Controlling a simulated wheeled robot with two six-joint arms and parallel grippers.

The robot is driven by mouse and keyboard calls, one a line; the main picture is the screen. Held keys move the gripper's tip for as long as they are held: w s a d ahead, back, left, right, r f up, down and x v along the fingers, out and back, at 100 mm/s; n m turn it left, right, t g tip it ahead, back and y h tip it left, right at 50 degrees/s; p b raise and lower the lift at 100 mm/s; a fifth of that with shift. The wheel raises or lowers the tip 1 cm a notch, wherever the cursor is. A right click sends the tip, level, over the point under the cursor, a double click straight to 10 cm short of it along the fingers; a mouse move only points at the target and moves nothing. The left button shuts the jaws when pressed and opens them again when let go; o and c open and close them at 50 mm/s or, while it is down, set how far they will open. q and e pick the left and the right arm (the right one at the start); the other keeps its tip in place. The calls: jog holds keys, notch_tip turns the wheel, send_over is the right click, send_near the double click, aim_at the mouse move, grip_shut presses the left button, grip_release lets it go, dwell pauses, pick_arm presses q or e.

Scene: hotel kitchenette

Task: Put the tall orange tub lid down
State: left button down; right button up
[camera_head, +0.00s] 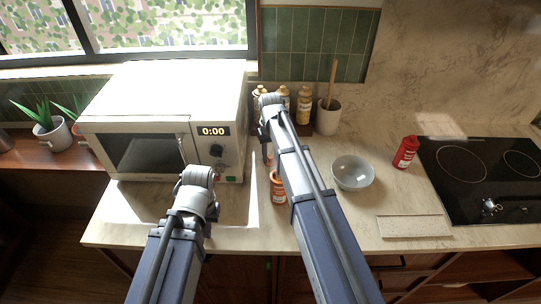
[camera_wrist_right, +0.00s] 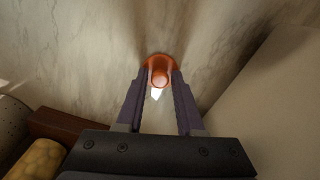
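An orange round lid with a knob (camera_wrist_right: 160,72) shows in the right wrist view, over pale marble. My right gripper (camera_wrist_right: 160,82) has its two fingertips on either side of the knob and appears shut on it. Whether the lid touches the marble is unclear. In the head view, my right arm hides most of that gripper and the lid. An orange tub with a pale label (camera_head: 279,190) stands on the counter, partly behind my right arm. My left gripper (camera_head: 197,190) is in front of the microwave; its fingers are hidden.
A microwave (camera_head: 165,115) stands at the left. Several bottles (camera_head: 304,105) and a utensil crock (camera_head: 328,117) stand at the back. A grey bowl (camera_head: 352,172), a red bottle (camera_head: 406,152), a flat pale board (camera_head: 413,226) and a black cooktop (camera_head: 470,185) are at the right.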

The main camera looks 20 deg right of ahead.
aim_at(271, 157)
jog(key=shift+o, duration=1)
pick_arm(q)
notch_tip(271, 157, up, 12)
jog(key=p, duration=1.2)
jog(key=shift+r, duration=0.2)
pick_arm(e)
notch_tip(271, 157, up, 12)
jog(key=shift+r, duration=0.2)
jog(key=shift+f, duration=0.1)
